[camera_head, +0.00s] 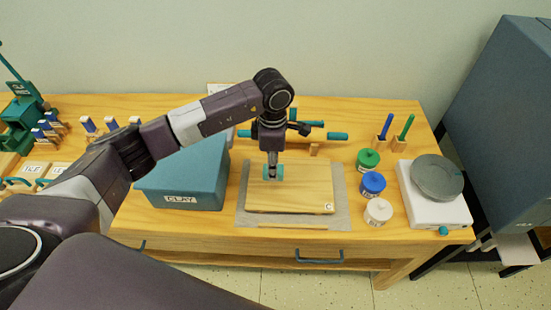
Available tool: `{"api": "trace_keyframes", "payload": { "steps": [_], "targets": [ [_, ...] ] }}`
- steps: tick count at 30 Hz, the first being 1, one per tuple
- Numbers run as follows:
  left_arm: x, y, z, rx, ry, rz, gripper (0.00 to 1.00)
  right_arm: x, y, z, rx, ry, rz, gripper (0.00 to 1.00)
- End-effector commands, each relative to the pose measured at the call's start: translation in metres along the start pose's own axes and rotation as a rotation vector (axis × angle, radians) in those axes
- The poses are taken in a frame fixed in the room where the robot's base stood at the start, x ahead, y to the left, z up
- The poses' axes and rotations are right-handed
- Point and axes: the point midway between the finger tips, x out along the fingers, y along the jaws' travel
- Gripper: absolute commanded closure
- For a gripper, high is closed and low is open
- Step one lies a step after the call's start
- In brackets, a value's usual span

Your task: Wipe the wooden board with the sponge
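The wooden board (305,190) lies flat on a grey mat (340,205) on the table, with a small tag marked C at its front right corner. My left gripper (272,170) points straight down over the left back part of the board. It appears shut on a small teal block, which I take to be the sponge (280,173); the fingers hide its middle. The sponge is at or just above the board; I cannot tell if it touches. My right gripper is not in view.
A teal CLAY box (185,190) stands left of the board. Green (368,159), blue (372,184) and white (378,211) jars stand to its right, then a white scale (432,205) with a grey pan. A teal-handled rolling pin (337,135) lies behind.

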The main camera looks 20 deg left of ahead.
Motion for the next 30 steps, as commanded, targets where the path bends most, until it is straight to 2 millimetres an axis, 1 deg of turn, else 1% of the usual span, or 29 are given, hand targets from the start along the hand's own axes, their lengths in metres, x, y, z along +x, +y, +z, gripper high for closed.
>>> {"api": "trace_keyframes", "payload": {
  "steps": [1, 3, 8, 12, 26, 29, 30],
  "targets": [
    [-0.007, 0.002, -0.001, -0.001, 0.0, 0.002, 0.88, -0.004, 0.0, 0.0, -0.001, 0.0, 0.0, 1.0],
    [-0.013, 0.003, -0.003, -0.003, 0.0, 0.002, 0.88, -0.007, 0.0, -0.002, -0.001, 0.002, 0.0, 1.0],
    [-0.025, 0.005, -0.005, -0.005, 0.0, 0.001, 0.88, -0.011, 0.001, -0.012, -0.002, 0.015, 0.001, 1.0],
    [-0.027, 0.006, -0.006, -0.005, 0.0, 0.0, 0.88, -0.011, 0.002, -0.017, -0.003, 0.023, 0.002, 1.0],
    [-0.027, 0.006, -0.006, -0.004, 0.0, 0.0, 0.88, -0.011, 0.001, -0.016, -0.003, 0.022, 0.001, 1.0],
    [-0.032, 0.005, -0.005, 0.041, 0.0, 0.003, 0.88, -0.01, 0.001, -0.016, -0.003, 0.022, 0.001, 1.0],
    [-0.036, 0.004, -0.005, 0.083, 0.0, 0.004, 0.88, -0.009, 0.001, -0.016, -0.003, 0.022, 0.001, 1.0]
  ]
}}
